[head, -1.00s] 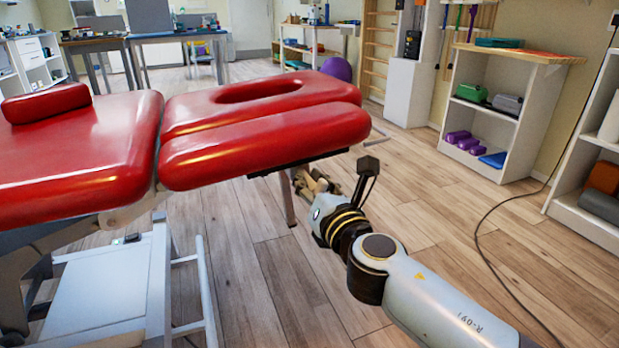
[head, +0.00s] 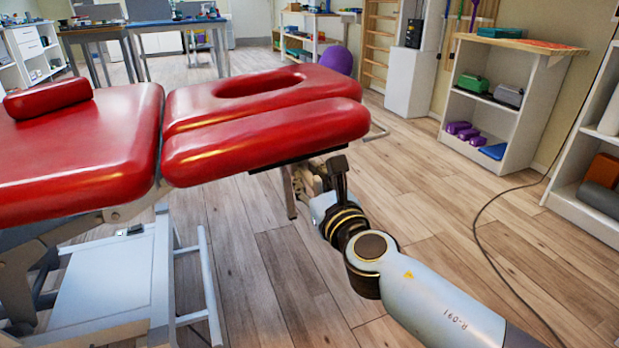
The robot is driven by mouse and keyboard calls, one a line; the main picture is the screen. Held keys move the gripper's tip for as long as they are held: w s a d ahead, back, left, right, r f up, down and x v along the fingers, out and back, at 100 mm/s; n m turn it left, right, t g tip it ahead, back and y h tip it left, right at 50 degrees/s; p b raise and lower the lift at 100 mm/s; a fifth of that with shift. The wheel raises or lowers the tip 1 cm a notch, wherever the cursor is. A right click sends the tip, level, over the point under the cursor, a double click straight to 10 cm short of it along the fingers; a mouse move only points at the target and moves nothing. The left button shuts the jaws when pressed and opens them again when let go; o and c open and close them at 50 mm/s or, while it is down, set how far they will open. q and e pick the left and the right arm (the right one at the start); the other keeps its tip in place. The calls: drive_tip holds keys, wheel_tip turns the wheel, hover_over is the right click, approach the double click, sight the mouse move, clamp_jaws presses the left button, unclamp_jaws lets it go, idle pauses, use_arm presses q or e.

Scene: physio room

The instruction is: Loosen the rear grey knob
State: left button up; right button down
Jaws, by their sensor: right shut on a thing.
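The red treatment table (head: 95,140) fills the left, with its split head section (head: 270,140) reaching to the right. My right gripper (head: 308,180) is under the near right edge of this section, by a metal leg (head: 289,190). It is shut on what seems to be the rear grey knob. The knob itself is hidden behind the gripper and my wrist, so I cannot tell how it is turned. My left gripper is not in view.
A thin metal bar (head: 378,132) sticks out beyond the head section's right end. A white shelf (head: 503,112) with purple and blue items stands at the right. A dark cable (head: 478,235) runs over the wooden floor, which is mostly clear in the middle.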

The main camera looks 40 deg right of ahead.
idle(0.3)
drive_tip(key=c, duration=1.5)
unclamp_jaws()
drive_tip(key=shift+c, duration=0.2)
drive_tip(key=shift+s, duration=0.1)
drive_tip(key=v, duration=1.2)
